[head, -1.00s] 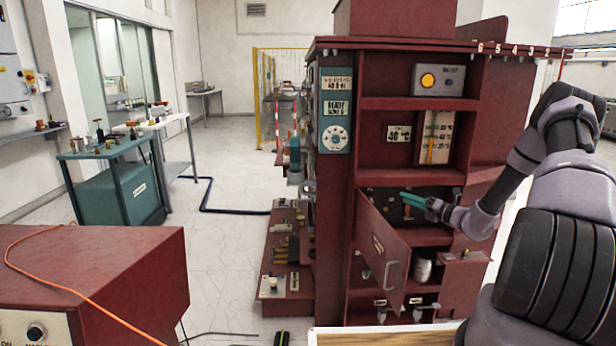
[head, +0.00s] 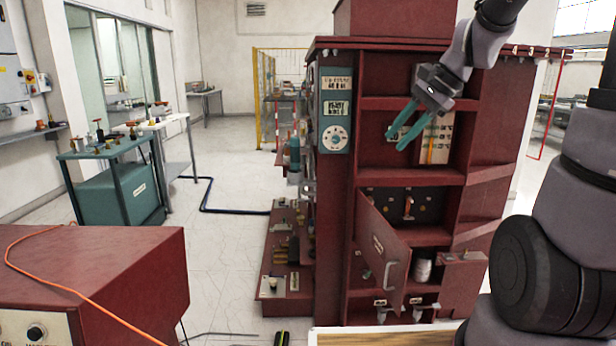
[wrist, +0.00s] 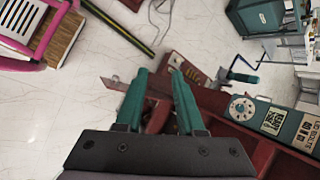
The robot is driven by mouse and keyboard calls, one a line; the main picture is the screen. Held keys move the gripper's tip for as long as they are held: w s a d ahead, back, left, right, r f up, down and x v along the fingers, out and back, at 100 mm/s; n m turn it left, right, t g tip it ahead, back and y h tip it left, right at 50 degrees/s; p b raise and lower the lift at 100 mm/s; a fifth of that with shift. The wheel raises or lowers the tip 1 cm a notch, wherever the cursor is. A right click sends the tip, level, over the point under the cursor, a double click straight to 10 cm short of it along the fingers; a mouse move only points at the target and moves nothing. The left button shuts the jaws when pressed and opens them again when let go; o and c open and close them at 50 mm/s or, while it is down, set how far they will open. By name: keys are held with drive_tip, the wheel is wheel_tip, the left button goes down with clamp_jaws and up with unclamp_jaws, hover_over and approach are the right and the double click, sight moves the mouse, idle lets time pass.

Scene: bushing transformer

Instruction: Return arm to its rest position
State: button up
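My gripper (head: 407,124) is raised in front of the upper shelves of the dark red cabinet (head: 337,230) in the head view. Its two teal fingers point down and to the left, stand apart and hold nothing. In the wrist view the open fingers (wrist: 160,95) show with a gap between them, with the floor and cabinet parts beyond. My arm comes down from the top right of the head view. Whether the fingers touch the cabinet is hard to tell, but they look clear of it.
The cabinet's lower compartment has an open door (head: 384,250) swung outward. A red console (head: 90,275) with an orange cable stands at the front left.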

drive_tip(key=s+d+r+n+t+h, duration=0.2)
drive_tip(key=s+r+n, duration=0.1)
drive_tip(key=s, duration=0.3)
drive_tip(key=s+d+r+n+t+h, duration=0.2)
drive_tip(key=s+r+n, duration=0.1)
drive_tip(key=s, duration=0.4)
drive_tip(key=shift+d+r+n, duration=0.15)
drive_tip(key=shift+n, duration=0.65)
